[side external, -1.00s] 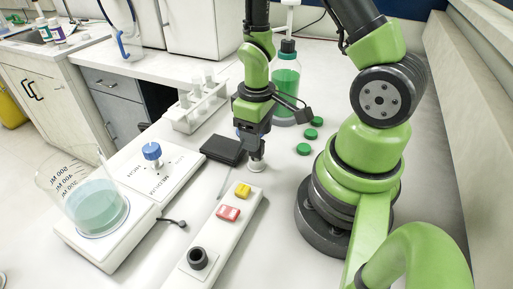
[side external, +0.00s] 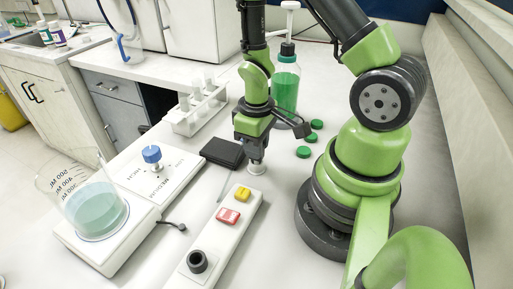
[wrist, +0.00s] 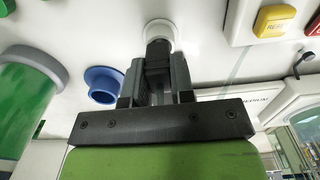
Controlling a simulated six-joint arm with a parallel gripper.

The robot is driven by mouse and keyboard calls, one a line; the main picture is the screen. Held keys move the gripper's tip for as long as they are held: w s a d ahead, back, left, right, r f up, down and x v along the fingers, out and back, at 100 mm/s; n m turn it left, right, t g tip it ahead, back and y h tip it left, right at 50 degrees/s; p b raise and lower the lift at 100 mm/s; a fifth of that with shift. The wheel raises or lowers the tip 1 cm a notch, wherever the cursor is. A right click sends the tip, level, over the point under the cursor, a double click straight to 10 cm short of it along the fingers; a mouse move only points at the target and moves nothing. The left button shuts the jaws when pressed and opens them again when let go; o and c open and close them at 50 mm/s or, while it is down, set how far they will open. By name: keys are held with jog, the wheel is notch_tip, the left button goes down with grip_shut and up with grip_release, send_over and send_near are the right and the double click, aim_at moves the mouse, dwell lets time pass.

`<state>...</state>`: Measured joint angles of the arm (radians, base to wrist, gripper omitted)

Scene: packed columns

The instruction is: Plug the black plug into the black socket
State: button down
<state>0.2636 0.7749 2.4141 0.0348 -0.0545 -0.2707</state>
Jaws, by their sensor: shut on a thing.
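My gripper (wrist: 160,75) points down beyond the far end of the white strip in the side view (side external: 256,158). It is shut on a dark piece, which I take to be the black plug (wrist: 158,44). A pale round disc (wrist: 163,27) surrounds the piece's lower end and also shows under the fingers in the side view (side external: 257,169). The fingers hide most of the piece; I cannot tell if the disc rests on the table. The black socket (side external: 197,261) is a round black ring at the near end of the strip, apart from my gripper.
The white strip (side external: 226,234) carries a yellow button (side external: 243,193) and a red button (side external: 229,216). A black box (side external: 222,152) lies close left of my gripper. A blue flanged piece (wrist: 104,84), green caps (side external: 304,152) and a green bottle (side external: 285,85) are nearby.

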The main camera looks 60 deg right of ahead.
jog(key=shift+r, duration=0.1)
notch_tip(320, 180, up, 8)
jog(key=shift+r, duration=0.5)
jog(key=shift+w+a+r, duration=0.15)
jog(key=shift+a+r, duration=0.05)
jog(key=shift+r, duration=0.05)
jog(key=s+a+r, duration=0.2)
jog(key=a, duration=2.3)
jog(key=shift+s+r, duration=0.15)
jog(key=shift+r, duration=0.05)
jog(key=shift+f, duration=2.85)
